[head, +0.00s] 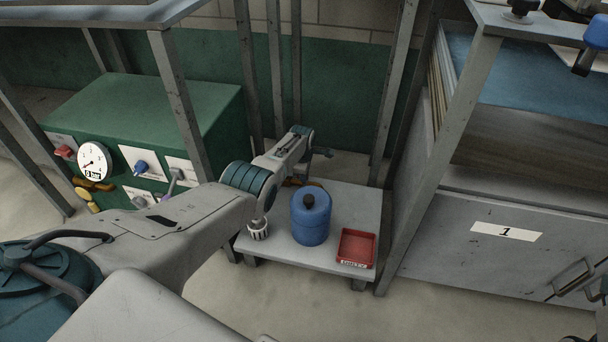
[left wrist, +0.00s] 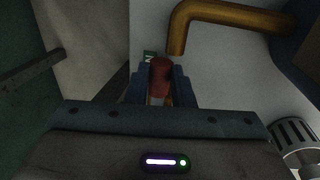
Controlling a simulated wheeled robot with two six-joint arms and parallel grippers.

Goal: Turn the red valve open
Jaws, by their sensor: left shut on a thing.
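A red valve handle (head: 65,152) sits on the front of the green box at the left, beside a round gauge (head: 94,161) marked 0 bar. In the left wrist view my left gripper (left wrist: 160,84) is shut on a small red piece (left wrist: 160,70) at a pale surface, with a green label beside it. In the head view my left arm reaches over a low grey table; my fingertips and the red piece are hidden behind the arm. My right gripper is out of view.
A blue canister (head: 311,218) and a red tray (head: 357,248) stand on the low table (head: 345,205). An orange pipe (left wrist: 213,12) bends close to my left gripper, and a slotted metal cup (left wrist: 295,138) is near. Metal legs stand around; a grey cabinet (head: 480,250) is at right.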

